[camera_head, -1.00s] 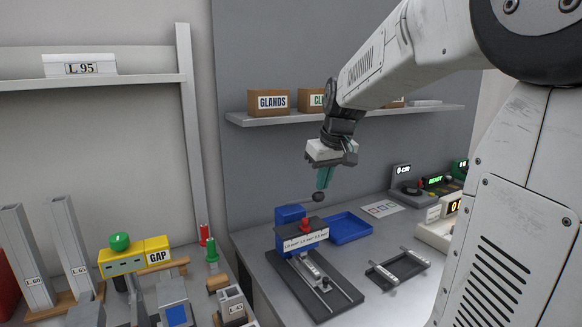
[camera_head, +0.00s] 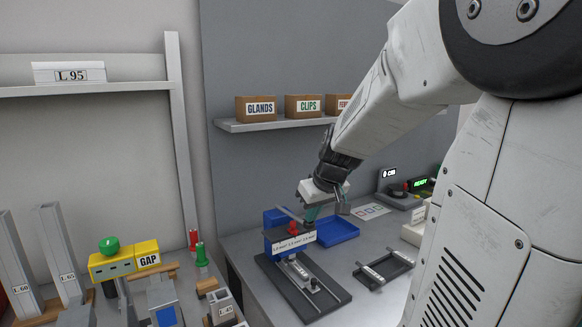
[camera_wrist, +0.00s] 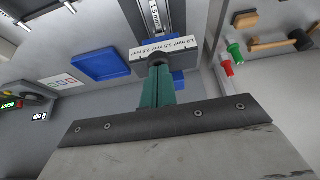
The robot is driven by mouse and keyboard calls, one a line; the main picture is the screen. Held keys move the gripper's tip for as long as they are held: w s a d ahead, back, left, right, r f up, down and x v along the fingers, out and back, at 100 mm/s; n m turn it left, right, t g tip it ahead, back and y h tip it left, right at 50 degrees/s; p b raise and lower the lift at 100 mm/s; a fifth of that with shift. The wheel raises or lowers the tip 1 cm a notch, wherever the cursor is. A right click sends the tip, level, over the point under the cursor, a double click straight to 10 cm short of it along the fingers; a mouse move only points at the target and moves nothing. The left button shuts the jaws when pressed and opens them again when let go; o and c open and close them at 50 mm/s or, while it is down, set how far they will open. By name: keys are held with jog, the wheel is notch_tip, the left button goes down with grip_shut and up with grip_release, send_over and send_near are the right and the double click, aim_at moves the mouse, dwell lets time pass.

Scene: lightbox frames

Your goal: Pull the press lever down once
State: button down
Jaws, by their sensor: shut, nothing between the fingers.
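The press (camera_head: 277,239) is a blue block with a white wire-size label (camera_head: 293,243) and a red part (camera_head: 293,228), on a dark base plate on the bench. A grey bar (camera_head: 290,214), which looks like its lever, slants over its top. My gripper (camera_head: 311,216) is at the press top, its teal fingers shut and pointing down. In the wrist view the fingers (camera_wrist: 158,72) end at a dark round knob (camera_wrist: 159,57) in front of the label (camera_wrist: 165,49). I cannot tell whether they touch it.
A blue tray (camera_head: 337,231) lies right behind the press, and a dark frame with grey rails (camera_head: 384,270) to its right. A shelf (camera_head: 275,125) with labelled boxes is above. A yellow GAP block (camera_head: 125,262) and green and red pegs stand to the left.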

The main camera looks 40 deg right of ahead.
jog(key=shift+s+f, duration=0.2)
jog(key=shift+f, duration=0.2)
jog(key=r, duration=0.4)
jog(key=shift+w+r, duration=0.2)
jog(key=shift+w, duration=0.15)
jog(key=s+f+v, duration=0.1)
jog(key=v, duration=0.9)
jog(key=shift+s, duration=0.4)
jog(key=shift+a, duration=0.1)
